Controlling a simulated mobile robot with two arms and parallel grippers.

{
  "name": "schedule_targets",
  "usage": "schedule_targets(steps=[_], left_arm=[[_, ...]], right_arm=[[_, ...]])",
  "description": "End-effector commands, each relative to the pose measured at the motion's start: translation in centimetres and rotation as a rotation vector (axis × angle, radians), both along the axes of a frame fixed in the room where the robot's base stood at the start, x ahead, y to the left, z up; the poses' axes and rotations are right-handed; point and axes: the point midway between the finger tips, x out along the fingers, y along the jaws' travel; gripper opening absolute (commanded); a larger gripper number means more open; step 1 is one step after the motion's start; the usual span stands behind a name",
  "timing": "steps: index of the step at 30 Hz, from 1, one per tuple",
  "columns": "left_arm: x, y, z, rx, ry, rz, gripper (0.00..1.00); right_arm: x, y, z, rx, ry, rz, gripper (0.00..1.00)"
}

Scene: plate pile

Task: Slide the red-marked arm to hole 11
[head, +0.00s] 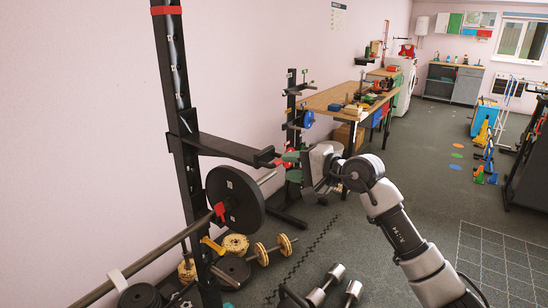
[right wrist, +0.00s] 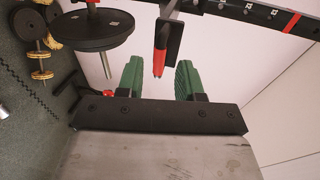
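The red-marked arm (head: 228,147) is a black bar reaching out to the right from the tall black rack post (head: 180,100) in the head view. In the right wrist view its end has a dark plate and a red-sided tip (right wrist: 160,62). My right gripper (head: 290,157) is at the arm's free end. Its green fingers (right wrist: 160,78) are apart, with the red tip showing between and slightly beyond them; contact is not visible. The post runs along the top of the wrist view, where its holes (right wrist: 272,14) show, but I cannot read numbers. My left gripper is not in view.
Below the arm, a barbell with a black plate (head: 236,200) rests at a red hook (head: 220,210). Yellow plates (head: 236,244) and dumbbells (head: 333,273) lie on the floor. A workbench (head: 330,97) stands behind. Open floor (head: 430,190) lies to the right.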

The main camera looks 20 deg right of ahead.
Motion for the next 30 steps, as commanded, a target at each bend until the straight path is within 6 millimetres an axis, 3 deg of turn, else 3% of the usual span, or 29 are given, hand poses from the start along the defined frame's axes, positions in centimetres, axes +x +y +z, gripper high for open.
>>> schedule_targets(steps=[1, 9, 20, 27, 30], left_arm=[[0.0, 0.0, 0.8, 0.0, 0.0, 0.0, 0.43], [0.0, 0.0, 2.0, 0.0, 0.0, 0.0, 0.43], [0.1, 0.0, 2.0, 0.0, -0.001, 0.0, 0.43], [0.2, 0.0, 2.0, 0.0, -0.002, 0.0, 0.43], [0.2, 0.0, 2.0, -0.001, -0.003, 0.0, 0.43]], right_arm=[[0.8, 0.7, 0.3, 0.008, 0.002, 0.001, 0.36], [3.6, 2.7, -0.8, 0.005, 0.0, -0.001, 0.36], [4.0, 3.1, -1.1, 0.004, 0.0, -0.001, 0.36], [4.0, 3.1, -1.2, 0.004, 0.002, -0.001, 0.03], [4.0, 3.1, -1.2, 0.002, 0.003, -0.001, 0.0]])
